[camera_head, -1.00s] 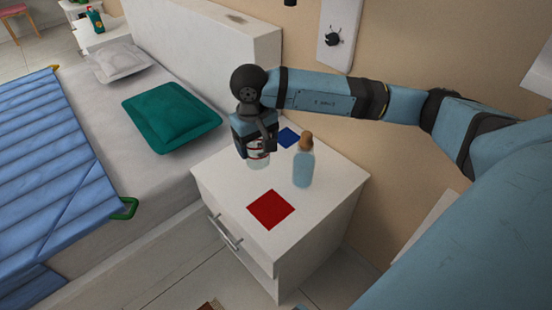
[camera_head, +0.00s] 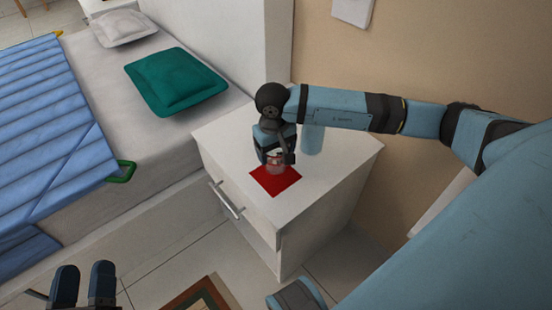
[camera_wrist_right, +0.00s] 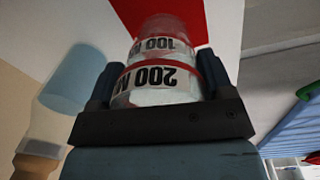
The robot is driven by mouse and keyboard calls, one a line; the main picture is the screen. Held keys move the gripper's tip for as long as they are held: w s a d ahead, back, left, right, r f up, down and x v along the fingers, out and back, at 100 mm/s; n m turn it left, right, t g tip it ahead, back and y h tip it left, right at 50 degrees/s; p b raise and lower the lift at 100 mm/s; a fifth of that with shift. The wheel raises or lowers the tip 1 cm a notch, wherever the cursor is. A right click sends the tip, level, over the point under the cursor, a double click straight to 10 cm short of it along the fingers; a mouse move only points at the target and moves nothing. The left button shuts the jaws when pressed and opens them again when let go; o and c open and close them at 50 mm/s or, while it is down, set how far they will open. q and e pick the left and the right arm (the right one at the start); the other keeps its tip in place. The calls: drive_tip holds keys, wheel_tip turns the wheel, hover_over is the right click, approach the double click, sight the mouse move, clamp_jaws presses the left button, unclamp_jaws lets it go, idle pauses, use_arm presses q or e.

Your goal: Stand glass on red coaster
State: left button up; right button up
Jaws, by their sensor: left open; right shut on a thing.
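The clear glass (camera_head: 275,164), marked with black print and red bands, is in my right gripper (camera_head: 275,157), which is shut on it. The glass is over the red coaster (camera_head: 278,187) on the white nightstand; I cannot tell whether its base touches the coaster. In the right wrist view the glass (camera_wrist_right: 160,78) sits between the fingers, with the red coaster (camera_wrist_right: 195,14) beyond its base. My left gripper (camera_head: 84,287) is open and empty at the lower left, away from the nightstand.
The bed with a green pillow (camera_head: 176,82) is at left. The nightstand's front right is clear.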

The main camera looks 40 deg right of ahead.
sight(276, 160)
wheel_tip(276, 160, down, 3)
drive_tip(key=shift+f+b, duration=0.2)
drive_tip(key=shift+b, duration=0.55)
use_arm(q)
drive_tip(key=shift+d+f+g, duration=0.2)
drive_tip(key=shift+f+g, duration=0.1)
drive_tip(key=shift+f, duration=0.7)
use_arm(e)
drive_tip(key=shift+f, duration=0.1)
drive_tip(key=shift+f, duration=0.15)
drive_tip(key=o, duration=1)
use_arm(q)
drive_tip(key=shift+f, duration=0.15)
